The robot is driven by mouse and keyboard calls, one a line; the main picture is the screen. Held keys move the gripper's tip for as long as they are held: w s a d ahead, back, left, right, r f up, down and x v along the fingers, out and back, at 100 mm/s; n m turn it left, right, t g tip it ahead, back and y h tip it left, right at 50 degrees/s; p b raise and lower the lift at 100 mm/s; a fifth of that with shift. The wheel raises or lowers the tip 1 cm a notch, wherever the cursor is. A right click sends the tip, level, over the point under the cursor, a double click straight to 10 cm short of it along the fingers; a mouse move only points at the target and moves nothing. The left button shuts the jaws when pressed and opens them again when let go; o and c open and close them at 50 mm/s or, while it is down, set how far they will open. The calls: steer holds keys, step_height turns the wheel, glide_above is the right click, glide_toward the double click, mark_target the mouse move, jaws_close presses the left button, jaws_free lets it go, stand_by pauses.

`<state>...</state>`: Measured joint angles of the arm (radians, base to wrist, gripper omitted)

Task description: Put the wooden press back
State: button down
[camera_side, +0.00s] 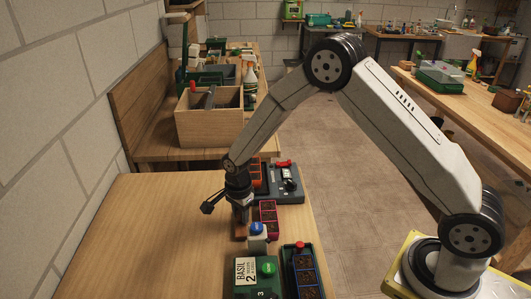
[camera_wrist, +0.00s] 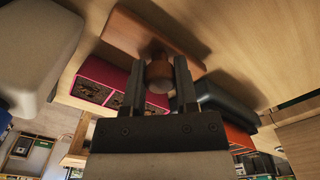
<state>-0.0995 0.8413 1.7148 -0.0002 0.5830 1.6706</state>
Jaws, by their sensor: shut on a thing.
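The wooden press is a reddish-brown block with a round knob. In the wrist view, the press (camera_wrist: 152,38) lies across the top, its knob between the two fingers of my gripper (camera_wrist: 159,88). My gripper is shut on the knob. In the side view, my gripper (camera_side: 241,204) points down over the wooden table, with the press (camera_side: 240,230) below it, partly hidden. I cannot tell whether the press touches the tabletop.
A pink-rimmed soil tray (camera_side: 268,215) and a blue-topped white container (camera_side: 257,231) stand close right of the press. A dark grey device (camera_side: 286,190) is behind. A green BASIL box (camera_side: 256,288) and a blue-celled tray (camera_side: 306,275) are in front. The table's left is clear.

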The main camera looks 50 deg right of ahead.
steer(key=shift+f, duration=0.15)
steer(key=shift+c, duration=1.5)
jaws_free()
steer(key=shift+r, duration=3.9)
steer(key=s+d+r+n+t, duration=0.1)
steer(key=s+d+r+n, duration=0.1)
steer(key=s+n, duration=0.7)
steer(key=s+d+r+n+t, duration=0.1)
steer(key=s+d+r+n, duration=0.1)
steer(key=s+n, duration=0.7)
steer(key=shift+s+d+r+t, duration=0.3)
steer(key=shift+d+r, duration=0.05)
steer(key=shift+r, duration=0.4)
